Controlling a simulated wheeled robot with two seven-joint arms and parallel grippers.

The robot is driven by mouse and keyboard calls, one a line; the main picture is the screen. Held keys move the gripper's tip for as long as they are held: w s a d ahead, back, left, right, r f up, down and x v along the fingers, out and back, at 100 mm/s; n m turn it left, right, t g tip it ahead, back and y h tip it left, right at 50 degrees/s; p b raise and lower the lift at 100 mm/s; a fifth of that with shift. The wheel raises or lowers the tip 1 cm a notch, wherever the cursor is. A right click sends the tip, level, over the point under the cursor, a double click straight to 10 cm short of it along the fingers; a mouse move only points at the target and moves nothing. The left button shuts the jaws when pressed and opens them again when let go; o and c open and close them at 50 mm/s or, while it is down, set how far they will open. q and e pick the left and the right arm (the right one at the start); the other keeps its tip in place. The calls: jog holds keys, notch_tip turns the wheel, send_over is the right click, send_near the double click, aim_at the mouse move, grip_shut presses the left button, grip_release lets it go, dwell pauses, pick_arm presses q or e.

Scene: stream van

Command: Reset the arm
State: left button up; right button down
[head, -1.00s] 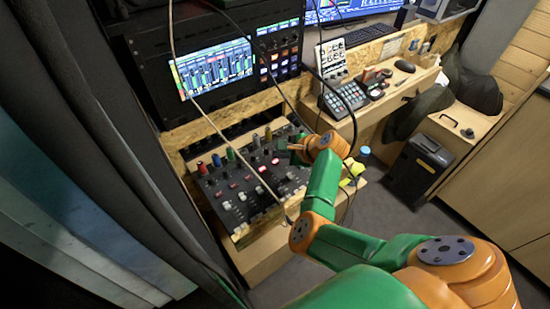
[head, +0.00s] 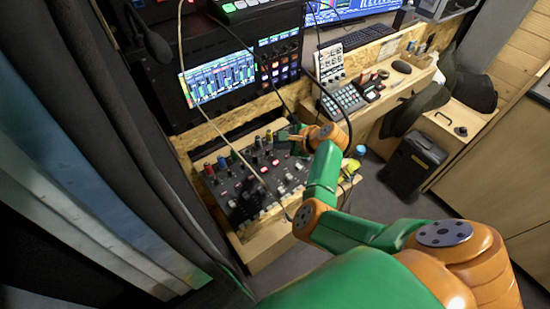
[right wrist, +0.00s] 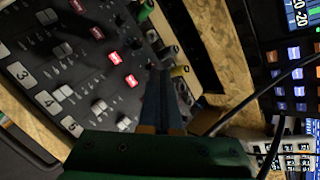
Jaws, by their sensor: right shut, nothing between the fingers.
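My right arm, green and orange, reaches from the lower right of the head view toward a black mixing console. My right gripper (head: 286,141) is over the console's far right part, close to the coloured knobs. In the right wrist view its fingers (right wrist: 162,95) are together with nothing between them. The mixing console (head: 235,200) has faders, lit red buttons and coloured knobs; it also shows in the right wrist view (right wrist: 40,45). I cannot tell whether the fingertips touch it. My left gripper is not in view.
A rack with a lit screen (head: 219,81) stands behind the console. Cables (head: 222,128) hang across the console and near my wrist. A keypad (head: 343,99) sits on the wooden desk to the right. Dark curtains (head: 105,130) hang at left. A black case (head: 412,166) stands on the floor.

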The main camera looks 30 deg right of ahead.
jog(key=s+d+n, duration=0.1)
jog(key=s+d+f+n+g+h, duration=0.1)
jog(key=s, duration=0.1)
jog(key=s+f+n+h, duration=0.1)
jog(key=shift+s+d+f+n+g, duration=0.1)
jog(key=shift+s+d+n+g, duration=0.2)
jog(key=shift+s+d+n, duration=0.1)
jog(key=s+a+n+g, duration=0.1)
jog(key=s+a+n, duration=0.3)
jog(key=s+n, duration=0.3)
jog(key=s+a+n+g+h, duration=0.1)
jog(key=s+a+n, duration=0.2)
jog(key=s+n, duration=0.4)
jog(key=s+a+n+g, duration=0.1)
jog(key=s+a+n, duration=0.3)
jog(key=s+n, duration=0.3)
jog(key=s+f+g, duration=0.2)
jog(key=s+f, duration=0.1)
jog(key=f, duration=1.5)
jog(key=s+d+f+g, duration=0.1)
jog(key=s+d+f, duration=0.1)
jog(key=s+f, duration=0.7)
jog(key=s, duration=0.3)
jog(key=shift+f+n, duration=0.25)
jog(key=shift+n, duration=0.05)
